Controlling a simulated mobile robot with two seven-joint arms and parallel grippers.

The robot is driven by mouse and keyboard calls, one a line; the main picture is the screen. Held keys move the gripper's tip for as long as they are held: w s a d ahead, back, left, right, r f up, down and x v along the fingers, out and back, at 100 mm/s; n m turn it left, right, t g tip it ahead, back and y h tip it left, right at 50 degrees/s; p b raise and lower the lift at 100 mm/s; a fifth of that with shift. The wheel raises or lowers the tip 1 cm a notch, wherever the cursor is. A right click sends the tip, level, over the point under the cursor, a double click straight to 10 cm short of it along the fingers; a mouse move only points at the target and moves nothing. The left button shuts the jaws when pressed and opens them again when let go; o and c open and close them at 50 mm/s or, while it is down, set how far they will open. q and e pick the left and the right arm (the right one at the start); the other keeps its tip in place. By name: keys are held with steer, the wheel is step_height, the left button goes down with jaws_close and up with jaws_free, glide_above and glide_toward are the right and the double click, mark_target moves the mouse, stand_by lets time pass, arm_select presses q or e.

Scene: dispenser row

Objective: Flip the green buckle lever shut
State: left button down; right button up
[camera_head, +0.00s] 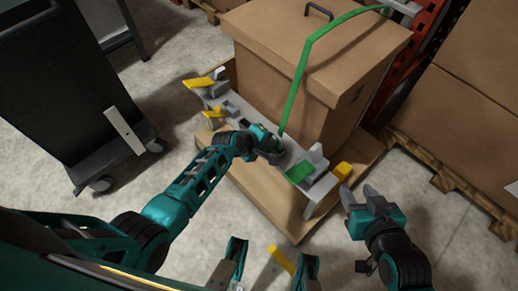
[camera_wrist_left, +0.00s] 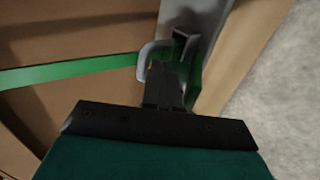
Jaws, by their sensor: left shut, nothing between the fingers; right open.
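The green buckle lever (camera_head: 299,172) is a flat plate on the grey bar (camera_head: 228,122) in front of the cardboard box, beside a grey upright block (camera_head: 316,155). A green strap (camera_head: 300,80) runs over the box down to the bar. My left gripper (camera_head: 277,155) is at the strap's lower end, just left of the lever. In the left wrist view its fingers (camera_wrist_left: 165,85) are shut and empty, close to a grey hook (camera_wrist_left: 148,58) and a green part (camera_wrist_left: 195,80); contact cannot be told. My right gripper (camera_head: 364,197) is open and empty, right of the bar's end.
A dark cart (camera_head: 70,90) stands left; stacked boxes (camera_head: 480,90) stand right.

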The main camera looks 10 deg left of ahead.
steer(key=shift+r, duration=0.1)
arm_select(q)
steer(key=shift+r+p, duration=0.8)
steer(key=shift+p, duration=0.15)
arm_select(e)
steer(key=shift+r, duration=0.8)
arm_select(q)
steer(key=r+p, duration=0.1)
steer(key=s+r+p, duration=0.1)
steer(key=p, duration=0.1)
steer(key=a+r+p, duration=0.1)
steer(key=r, duration=0.1)
steer(key=shift+s+r+p, duration=0.1)
steer(key=shift+s+p, duration=0.2)
steer(key=shift+p, duration=0.05)
steer(key=w+r+p+v, duration=0.1)
steer(key=p+v, duration=0.3)
steer(key=v, duration=0.5)
steer(key=shift+d+r, duration=0.25)
steer(key=shift+d, duration=0.1)
arm_select(e)
steer(key=shift+h, duration=0.5)
steer(key=s+r, duration=0.1)
steer(key=d+r, duration=0.1)
steer(key=r, duration=0.1)
steer(key=s+r, duration=0.1)
steer(key=shift+s+d+r, duration=0.3)
steer(key=shift+s+d, duration=0.05)
steer(key=shift+d, duration=0.05)
